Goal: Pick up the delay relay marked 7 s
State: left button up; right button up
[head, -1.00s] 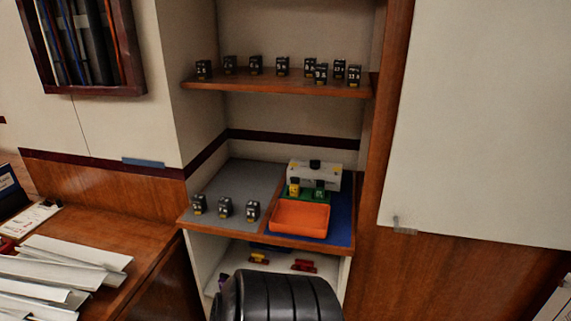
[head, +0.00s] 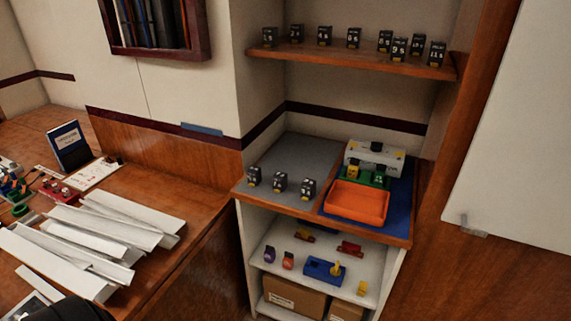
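Several small black relays with white marks and yellow patches stand upright in a loose row on the upper wooden shelf (head: 350,60). One front relay (head: 399,49) seems to read 9 s, and the rightmost relay (head: 436,53) seems to read 11 s. The other marks are too small to read surely, so I cannot tell which is 7 s. Three similar black relays stand on the grey mat below: a left one (head: 254,176), a middle one (head: 280,182) and a right one (head: 308,188).
An orange tray (head: 357,203) sits on a blue mat, before a white box (head: 375,158) and green holder. A lower white shelf (head: 285,240) holds small coloured parts above cardboard boxes. White channels (head: 120,220) cover the left bench. A pale panel (head: 520,130) stands right.

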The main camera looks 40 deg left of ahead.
aim_at(280, 180)
jog(key=u, duration=1.15)
